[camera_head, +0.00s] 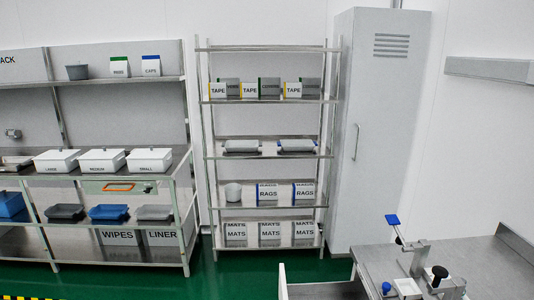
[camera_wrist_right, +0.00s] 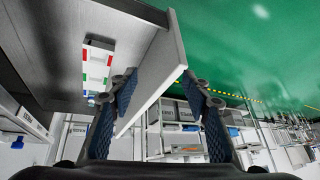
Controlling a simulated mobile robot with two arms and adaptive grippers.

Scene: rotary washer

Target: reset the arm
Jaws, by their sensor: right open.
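In the right wrist view my right gripper (camera_wrist_right: 165,92) is open. Its two dark ribbed fingers stand apart, one on each side of a pale grey panel (camera_wrist_right: 150,82), which looks like the front of an open drawer. I cannot tell whether either finger touches the panel. In the head view what looks like the same panel (camera_head: 283,282) stands at the bottom, left of the steel bench (camera_head: 480,265). Neither gripper shows in the head view, and my left gripper is in neither view.
Boxes with red, green and blue markings (camera_wrist_right: 97,64) lie beside the panel. The bench carries a metal fixture with a blue-tipped lever (camera_head: 393,222). A steel shelf rack (camera_head: 268,103), a tall cabinet (camera_head: 378,130) and a left workbench stand behind. Green floor (camera_head: 240,285) is clear between.

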